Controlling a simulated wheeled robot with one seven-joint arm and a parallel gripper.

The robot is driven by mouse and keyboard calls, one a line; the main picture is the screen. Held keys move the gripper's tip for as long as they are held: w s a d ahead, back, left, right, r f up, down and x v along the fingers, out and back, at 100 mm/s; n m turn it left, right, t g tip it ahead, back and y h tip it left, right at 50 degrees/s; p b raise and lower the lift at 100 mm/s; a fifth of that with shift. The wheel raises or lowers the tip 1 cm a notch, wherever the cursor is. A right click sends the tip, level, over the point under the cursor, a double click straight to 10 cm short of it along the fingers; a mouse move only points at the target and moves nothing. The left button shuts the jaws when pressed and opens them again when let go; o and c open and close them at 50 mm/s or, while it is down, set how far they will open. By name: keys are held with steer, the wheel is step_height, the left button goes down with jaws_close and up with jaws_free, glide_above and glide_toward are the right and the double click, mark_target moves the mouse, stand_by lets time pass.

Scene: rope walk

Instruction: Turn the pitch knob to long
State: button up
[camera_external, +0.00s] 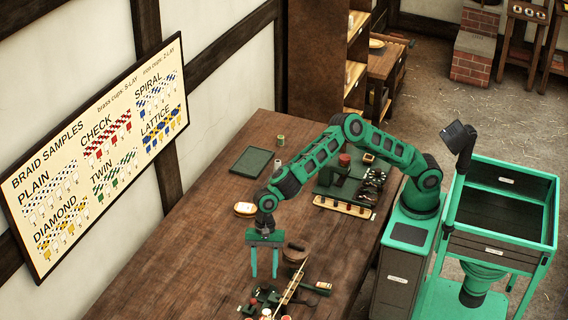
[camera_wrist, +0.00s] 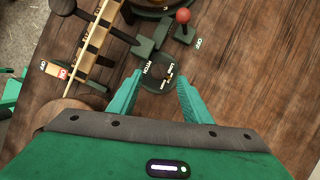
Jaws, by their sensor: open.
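The pitch knob (camera_wrist: 157,77) is a small dark round dial on the wooden bench, marked PITCH, with small lettering on its right side. In the wrist view it lies between and beyond the fingertips of my gripper (camera_wrist: 160,82). The fingers are spread and nothing is held. I cannot tell how the knob points or read its smaller marks clearly. In the outside view my gripper (camera_external: 264,274) hangs fingers down over the bench, behind a cluster of small machine parts. I cannot pick out the knob there.
A red-balled lever (camera_wrist: 183,16) marked OFF stands just beyond the knob. A red and white switch (camera_wrist: 62,73) lies left, beside a long pale wooden strip (camera_wrist: 95,36). Brown round pieces (camera_external: 295,254) sit beside my gripper. The bench (camera_external: 190,272) is clear on the left.

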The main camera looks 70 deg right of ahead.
mark_target(264, 285)
steer(key=shift+x, duration=2.4)
steer(key=c, duration=1.1)
